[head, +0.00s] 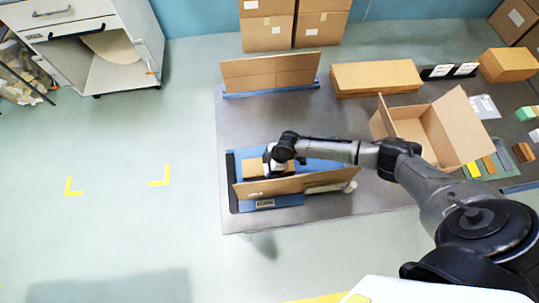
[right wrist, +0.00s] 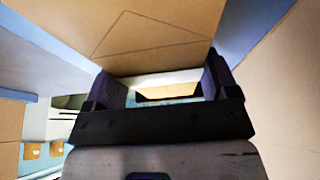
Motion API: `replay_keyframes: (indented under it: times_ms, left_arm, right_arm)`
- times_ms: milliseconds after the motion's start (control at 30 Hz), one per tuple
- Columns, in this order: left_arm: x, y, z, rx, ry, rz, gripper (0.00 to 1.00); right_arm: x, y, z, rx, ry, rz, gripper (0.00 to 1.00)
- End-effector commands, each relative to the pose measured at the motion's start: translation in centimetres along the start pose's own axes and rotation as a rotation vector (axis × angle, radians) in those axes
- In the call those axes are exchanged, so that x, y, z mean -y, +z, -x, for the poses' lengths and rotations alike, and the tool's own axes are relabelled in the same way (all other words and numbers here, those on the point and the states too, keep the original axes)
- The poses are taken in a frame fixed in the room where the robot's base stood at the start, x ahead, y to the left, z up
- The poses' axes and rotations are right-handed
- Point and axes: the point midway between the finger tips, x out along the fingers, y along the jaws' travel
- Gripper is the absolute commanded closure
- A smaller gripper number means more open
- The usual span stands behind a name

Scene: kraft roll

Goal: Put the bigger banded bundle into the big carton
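The open big carton (head: 455,125) stands on the grey table, right of centre, with flaps spread. My right gripper (head: 275,165) reaches left over a blue tray, at a small brown cardboard block (head: 255,168). In the right wrist view, the fingers of the right gripper (right wrist: 165,85) are spread wide, with a brown cardboard face (right wrist: 155,30) just beyond them. Whether they touch it is unclear. No band can be made out on the block, so I cannot tell whether it is the bigger banded bundle. My left gripper is not in view.
An upright cardboard panel (head: 290,186) stands along the front of the blue tray (head: 233,195), close to my gripper. Another panel (head: 270,73) stands at the table's back left. A long brown box (head: 375,78) lies behind the carton. The table's left middle is clear.

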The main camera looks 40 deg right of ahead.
Motion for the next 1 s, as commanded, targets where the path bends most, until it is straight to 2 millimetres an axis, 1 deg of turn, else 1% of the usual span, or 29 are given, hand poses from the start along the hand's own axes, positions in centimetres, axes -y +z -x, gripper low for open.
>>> replay_keyframes:
  times_ms: [33,200,433,567,667,1000]
  left_arm:
    - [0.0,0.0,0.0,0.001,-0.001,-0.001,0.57]
    - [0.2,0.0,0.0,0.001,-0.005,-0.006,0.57]
    - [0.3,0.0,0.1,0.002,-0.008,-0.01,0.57]
    - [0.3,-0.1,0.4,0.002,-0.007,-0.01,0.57]
    - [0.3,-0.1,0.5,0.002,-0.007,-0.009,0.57]
    - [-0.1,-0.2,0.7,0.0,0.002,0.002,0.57]
  right_arm:
    - [0.0,0.0,0.0,0.0,0.0,0.0,0.16]
    - [0.0,0.0,0.0,0.001,0.0,0.0,0.0]
    - [0.0,0.0,0.1,0.001,0.0,0.0,0.0]
    - [-0.1,-0.1,0.9,0.001,0.001,0.0,0.0]
    - [-0.1,-0.1,2.4,0.0,0.002,0.001,0.0]
    - [0.0,-0.1,8.6,0.001,0.001,0.001,0.0]
